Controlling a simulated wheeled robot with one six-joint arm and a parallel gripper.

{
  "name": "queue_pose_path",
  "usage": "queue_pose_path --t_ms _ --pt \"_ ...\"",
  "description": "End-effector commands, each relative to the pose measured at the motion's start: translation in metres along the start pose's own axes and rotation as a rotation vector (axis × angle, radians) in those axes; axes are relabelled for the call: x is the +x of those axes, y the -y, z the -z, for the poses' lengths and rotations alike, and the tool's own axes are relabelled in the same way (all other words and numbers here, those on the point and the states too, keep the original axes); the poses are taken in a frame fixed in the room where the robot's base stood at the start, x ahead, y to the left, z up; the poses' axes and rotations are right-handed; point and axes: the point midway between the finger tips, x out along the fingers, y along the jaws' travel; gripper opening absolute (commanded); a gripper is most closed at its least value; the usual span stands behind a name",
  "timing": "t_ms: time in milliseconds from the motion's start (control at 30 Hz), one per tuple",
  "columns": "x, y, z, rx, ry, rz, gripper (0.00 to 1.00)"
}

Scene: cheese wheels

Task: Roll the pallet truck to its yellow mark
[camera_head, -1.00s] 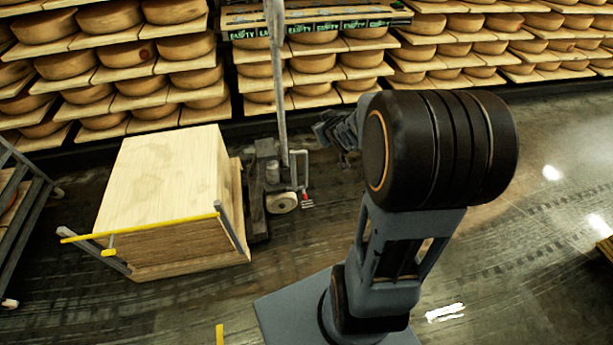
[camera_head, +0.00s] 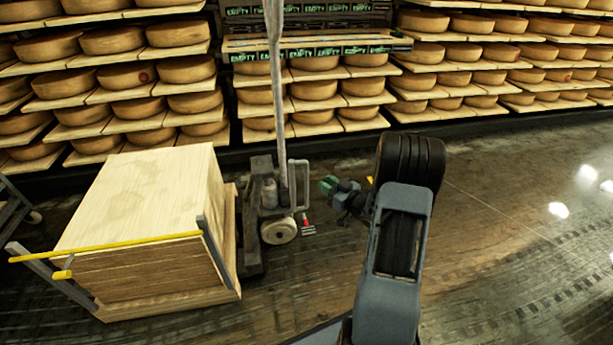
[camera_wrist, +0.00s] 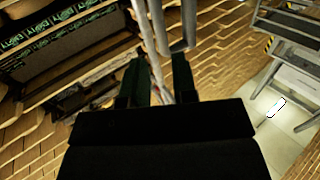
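The pallet truck (camera_head: 265,205) stands on the dark floor left of centre, with a tall grey pole, a pale wheel and a looped grey handle (camera_head: 300,190). A pale wooden box-like load (camera_head: 145,205) sits on its left side. My gripper (camera_head: 328,185) is just right of the looped handle, apart from it in the head view. In the wrist view my gripper (camera_wrist: 160,58) has its two dark fingers spread. Grey metal bars (camera_wrist: 150,25) show beyond and between them; I cannot tell whether they touch.
A yellow bar (camera_head: 110,246) crosses the load's front. A grey rack (camera_head: 12,205) stands at the left edge. The floor at right is clear.

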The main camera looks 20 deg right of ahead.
Motion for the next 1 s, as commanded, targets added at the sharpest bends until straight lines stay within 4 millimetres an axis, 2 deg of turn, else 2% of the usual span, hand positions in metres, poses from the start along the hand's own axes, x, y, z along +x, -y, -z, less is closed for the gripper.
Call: queue_pose_path --t_ms 33,200,500,700,1000 --pt "0.012 0.002 -0.002 -0.003 -0.001 0.005 0.26" --pt "0.043 0.001 -0.003 -0.003 -0.001 0.003 0.26" --pt "0.080 0.000 -0.002 -0.001 0.001 0.000 0.26" --pt "0.089 0.000 -0.001 -0.001 0.001 -0.001 0.26" --pt "0.089 0.000 0.000 0.000 0.001 -0.002 0.25"
